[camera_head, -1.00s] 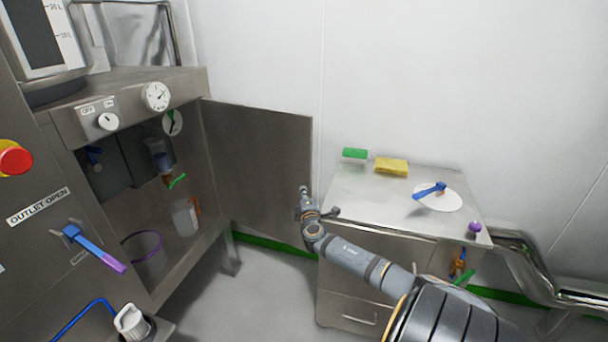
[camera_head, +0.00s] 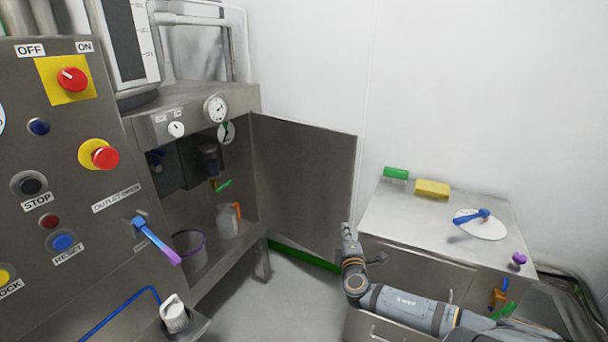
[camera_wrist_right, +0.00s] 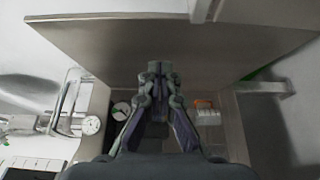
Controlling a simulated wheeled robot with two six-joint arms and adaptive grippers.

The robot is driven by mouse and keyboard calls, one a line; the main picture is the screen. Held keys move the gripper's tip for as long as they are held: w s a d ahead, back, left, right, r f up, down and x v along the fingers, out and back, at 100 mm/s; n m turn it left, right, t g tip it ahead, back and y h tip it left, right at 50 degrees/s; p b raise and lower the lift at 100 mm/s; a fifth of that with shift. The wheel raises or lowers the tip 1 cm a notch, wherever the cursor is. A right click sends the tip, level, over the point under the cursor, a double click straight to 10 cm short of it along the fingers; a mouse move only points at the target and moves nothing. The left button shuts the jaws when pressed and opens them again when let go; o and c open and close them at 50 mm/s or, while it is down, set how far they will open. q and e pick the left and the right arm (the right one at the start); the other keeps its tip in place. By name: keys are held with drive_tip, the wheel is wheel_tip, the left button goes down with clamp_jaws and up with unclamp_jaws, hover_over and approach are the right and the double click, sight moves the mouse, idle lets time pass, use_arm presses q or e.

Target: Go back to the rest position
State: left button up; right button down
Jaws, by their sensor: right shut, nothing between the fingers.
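My right gripper (camera_head: 347,232) is in front of the open cabinet door (camera_head: 305,180), at the left end of the steel side cabinet. It is shut and holds nothing. In the right wrist view the closed fingers (camera_wrist_right: 155,68) point toward the door panel (camera_wrist_right: 170,35), and the cabinet opening shows behind the gripper. My right arm comes in from the lower right of the head view. My left gripper is in neither current view.
The control panel (camera_head: 60,200) stands at left, with a blue-purple outlet handle (camera_head: 155,240). A side cabinet (camera_head: 405,215) at right carries a green brush (camera_head: 396,173), a yellow sponge (camera_head: 432,189) and a white disc (camera_head: 490,229). Bare floor (camera_head: 270,310) lies between.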

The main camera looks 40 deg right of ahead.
drive_tip(key=shift+a+r, duration=0.1)
drive_tip(key=s+d+f+m+g+y+p, duration=0.1)
drive_tip(key=s+d+f+m+g+p, duration=0.15)
drive_tip(key=s+f, duration=0.45)
drive_tip(key=s+d+f+m+g+y+p, duration=0.15)
drive_tip(key=f+g, duration=0.25)
drive_tip(key=f, duration=0.8)
drive_tip(key=s+a+f+g+y+p, duration=0.25)
drive_tip(key=s+a+f, duration=0.35)
drive_tip(key=s+f, duration=0.4)
drive_tip(key=s+a+f+m+g+y+p, duration=0.1)
drive_tip(key=s+a+f+m+y, duration=0.1)
drive_tip(key=s+a+f, duration=0.3)
drive_tip(key=s+a+f+m+g+y+p, duration=0.1)
drive_tip(key=s+a+f+y, duration=0.1)
drive_tip(key=s+a+f, duration=0.3)
drive_tip(key=s+a+f+m+g+y+p, duration=0.1)
drive_tip(key=s+a+f, duration=0.4)
drive_tip(key=s+a, duration=0.5)
drive_tip(key=a+m+y, duration=0.1)
drive_tip(key=a, duration=0.5)
drive_tip(key=shift+m, duration=0.3)
